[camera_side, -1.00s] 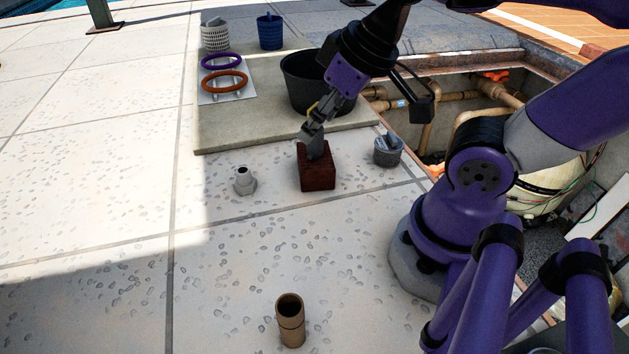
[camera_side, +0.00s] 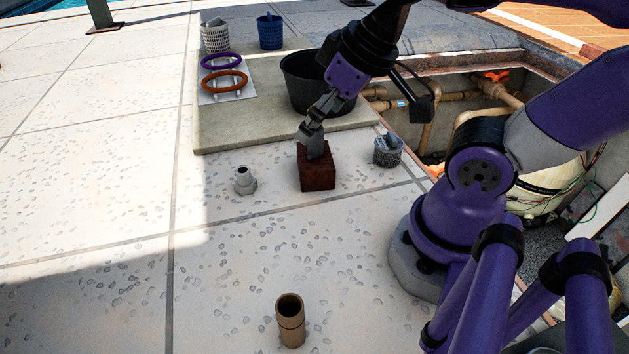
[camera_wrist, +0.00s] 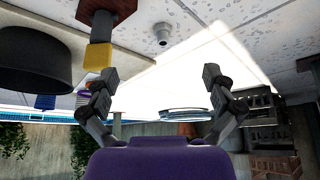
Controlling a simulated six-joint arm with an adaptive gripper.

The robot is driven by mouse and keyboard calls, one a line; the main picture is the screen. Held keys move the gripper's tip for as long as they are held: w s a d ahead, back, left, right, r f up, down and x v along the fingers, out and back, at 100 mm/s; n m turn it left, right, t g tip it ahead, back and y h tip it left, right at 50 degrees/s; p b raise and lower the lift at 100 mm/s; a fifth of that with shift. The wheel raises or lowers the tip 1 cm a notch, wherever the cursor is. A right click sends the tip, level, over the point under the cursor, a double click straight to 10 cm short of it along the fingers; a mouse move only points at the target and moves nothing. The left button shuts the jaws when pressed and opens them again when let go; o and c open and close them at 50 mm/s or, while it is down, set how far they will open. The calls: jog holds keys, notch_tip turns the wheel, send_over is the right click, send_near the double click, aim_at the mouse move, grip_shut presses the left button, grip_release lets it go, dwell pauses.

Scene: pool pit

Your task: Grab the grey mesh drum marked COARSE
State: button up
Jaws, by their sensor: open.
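A small grey drum (camera_side: 387,152) stands on the pale paving right of the dark red-brown block, with a grey piece rising from its top. Its marking is too small to read. My gripper (camera_side: 312,133) is to its left, over the block (camera_side: 317,172), and does not touch the drum. In the wrist view my gripper (camera_wrist: 160,88) has its two fingers spread apart with nothing held between them. The block (camera_wrist: 108,10) shows there with a grey post and yellow end (camera_wrist: 97,60) beside the left finger. I cannot make out the grey drum in the wrist view.
A black bucket (camera_side: 303,85), a white mesh drum (camera_side: 215,38), a blue drum (camera_side: 270,33) and purple and orange rings (camera_side: 225,80) are at the back. A grey fitting (camera_side: 244,181) and a brown cup (camera_side: 290,320) stand on the paving. An open pipe pit (camera_side: 440,120) lies right.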

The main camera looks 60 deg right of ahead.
jog(key=g, duration=0.5)
send_over(391, 136)
jog(key=a, duration=0.1)
notch_tip(391, 136, down, 5)
jog(key=shift+w+f, duration=0.15)
jog(key=shift+f, duration=0.05)
jog(key=shift+g, duration=0.3)
jog(key=f, duration=0.4)
jog(key=shift+s+d+f, duration=0.2)
jog(key=shift+f, duration=0.2)
jog(key=f, duration=0.5)
jog(key=shift+d+f, duration=0.3)
jog(key=shift+f, duration=0.1)
jog(key=c, duration=1.1)
